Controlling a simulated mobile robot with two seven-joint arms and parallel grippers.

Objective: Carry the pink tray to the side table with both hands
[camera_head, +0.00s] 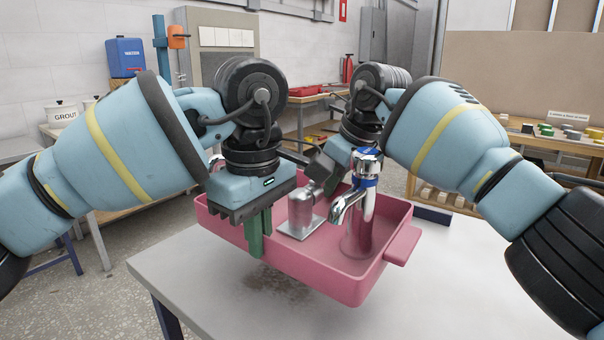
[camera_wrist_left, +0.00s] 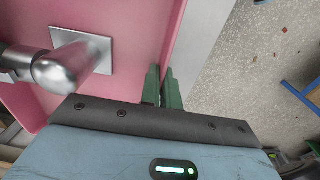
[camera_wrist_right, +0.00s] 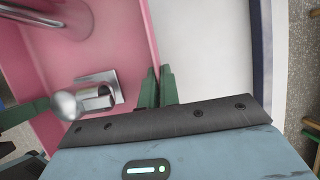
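The pink tray (camera_head: 350,285) hangs above a light grey-white table, with a shadow below its near side. A chrome tap with a blue ring (camera_head: 366,185) stands in it. A metal fitting on a square plate (camera_head: 302,215) is beside the tap. My left gripper (camera_head: 257,240) is shut on the tray's left-hand wall; its green fingers straddle that wall in the left wrist view (camera_wrist_left: 163,88). My right gripper is at the far wall, partly hidden behind the tap in the head view; its fingers close on the tray's wall in the right wrist view (camera_wrist_right: 158,88).
The light table (camera_head: 440,290) has clear surface around and right of the tray. A wooden bench (camera_head: 550,140) with coloured blocks is at the back right. A bench with red trays (camera_head: 300,98) is behind. A grout tub (camera_head: 62,112) and blue container (camera_head: 126,57) are at the back left.

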